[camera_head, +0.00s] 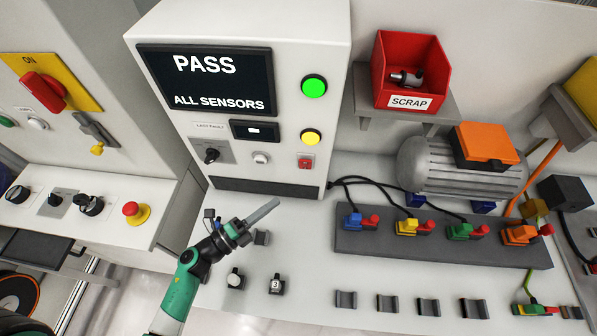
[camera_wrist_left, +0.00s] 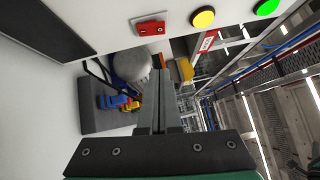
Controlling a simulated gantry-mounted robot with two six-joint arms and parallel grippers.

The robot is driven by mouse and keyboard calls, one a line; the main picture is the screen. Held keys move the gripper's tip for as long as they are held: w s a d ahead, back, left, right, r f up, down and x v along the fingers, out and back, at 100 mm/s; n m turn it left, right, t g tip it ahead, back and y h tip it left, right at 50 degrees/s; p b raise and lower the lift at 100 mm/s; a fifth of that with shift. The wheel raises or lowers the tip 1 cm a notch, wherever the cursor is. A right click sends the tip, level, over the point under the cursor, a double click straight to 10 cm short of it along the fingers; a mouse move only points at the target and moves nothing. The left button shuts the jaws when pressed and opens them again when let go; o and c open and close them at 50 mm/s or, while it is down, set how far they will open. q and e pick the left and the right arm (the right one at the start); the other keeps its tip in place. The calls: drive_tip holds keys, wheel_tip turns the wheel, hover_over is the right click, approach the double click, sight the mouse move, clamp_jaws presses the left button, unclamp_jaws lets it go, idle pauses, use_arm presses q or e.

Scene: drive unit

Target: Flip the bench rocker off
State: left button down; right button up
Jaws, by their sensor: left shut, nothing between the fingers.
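A small red rocker switch (camera_head: 305,162) sits low on the right side of the white tester's front, below the yellow lamp. Its position, on or off, is too small to tell. It also shows near the top of the left wrist view (camera_wrist_left: 152,27), apart from the fingers. My left gripper (camera_head: 276,203) is shut and empty, above the bench in front of the tester, below and left of the rocker. Its closed fingers (camera_wrist_left: 158,75) fill the middle of the wrist view.
The tester's screen (camera_head: 205,80) reads PASS, ALL SENSORS. A green lamp (camera_head: 314,87) and a yellow lamp (camera_head: 311,137) are lit above the rocker. A dark knob (camera_head: 210,155) is to its left. A grey connector block (camera_head: 440,236) with cables stands to the right.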

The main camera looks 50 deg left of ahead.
use_arm(q)
approach(310, 164)
drive_tip(key=w+d, duration=0.3)
drive_tip(key=w+a, duration=0.1)
drive_tip(key=w+a+r, duration=0.1)
drive_tip(key=shift+w+a, duration=0.25)
drive_tip(key=shift+w, duration=0.15)
drive_tip(key=shift+f, duration=0.1)
